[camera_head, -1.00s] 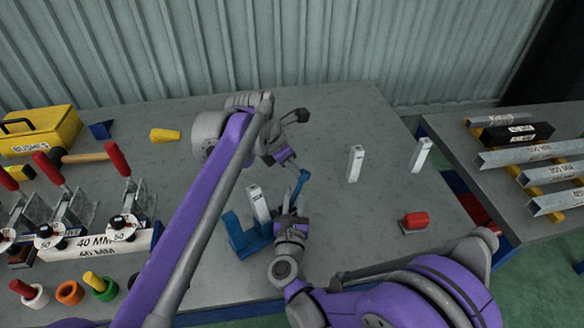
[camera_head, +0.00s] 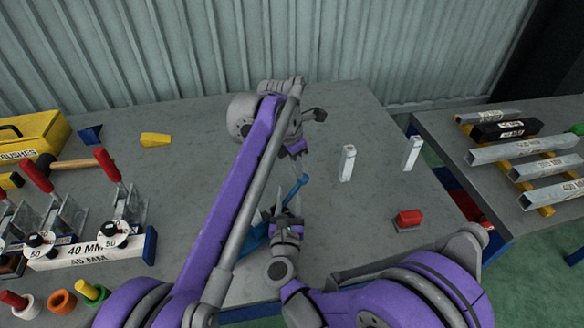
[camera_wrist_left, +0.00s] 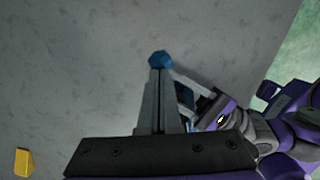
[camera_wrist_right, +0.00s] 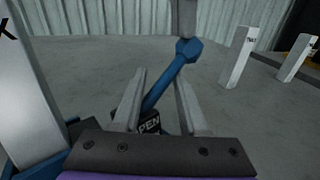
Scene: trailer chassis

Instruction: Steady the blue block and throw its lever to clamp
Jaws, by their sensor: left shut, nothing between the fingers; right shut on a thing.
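The blue block (camera_head: 254,238) sits on the grey table, mostly hidden behind my left arm in the head view. Its base (camera_wrist_right: 42,158) shows at the lower left of the right wrist view, with a labelled white post (camera_wrist_right: 22,95) upright by it. The blue lever (camera_wrist_right: 165,82) slants up to the right, ending in a faceted knob. My right gripper (camera_wrist_right: 160,92) is shut on the block, its fingers either side of the lever's lower part. My left gripper (camera_wrist_left: 161,72) is shut and empty, its tips at the lever knob (camera_wrist_left: 160,58); contact is unclear.
White posts (camera_head: 347,163) and a red block (camera_head: 408,219) stand to the right on the table. Red-handled clamps (camera_head: 108,165) and coloured bushes (camera_head: 62,302) are at left. A second table (camera_head: 450,150) holds metal bars. The back middle is clear.

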